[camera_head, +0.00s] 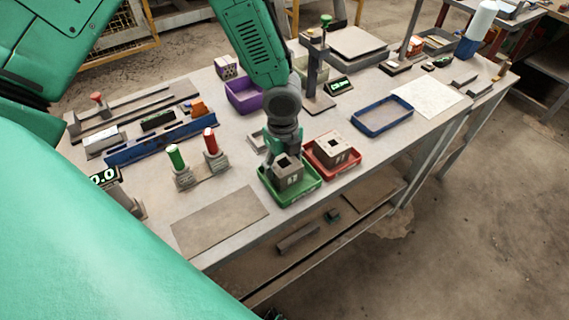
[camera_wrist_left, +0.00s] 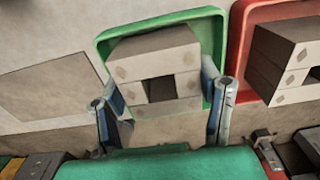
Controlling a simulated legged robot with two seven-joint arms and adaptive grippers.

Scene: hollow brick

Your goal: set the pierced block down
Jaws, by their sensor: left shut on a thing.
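The pierced block (camera_head: 288,173) is a grey-brown brick with a dark square hole. My left gripper (camera_head: 275,160) comes down on it from above and is shut on it. In the left wrist view the block (camera_wrist_left: 158,55) sits between the two fingers (camera_wrist_left: 165,95), with its hole facing the camera. The block is at the green tray (camera_head: 301,191), inside its rim as seen from the head. I cannot tell whether its underside touches the tray floor. My right gripper is not in view.
A red tray (camera_head: 349,165) with a similar pierced block (camera_head: 332,148) stands close on the right. Red and green cylinders (camera_head: 211,142) stand to the left. A flat brown mat (camera_head: 220,222) lies in front. A blue tray (camera_head: 408,111) is further right.

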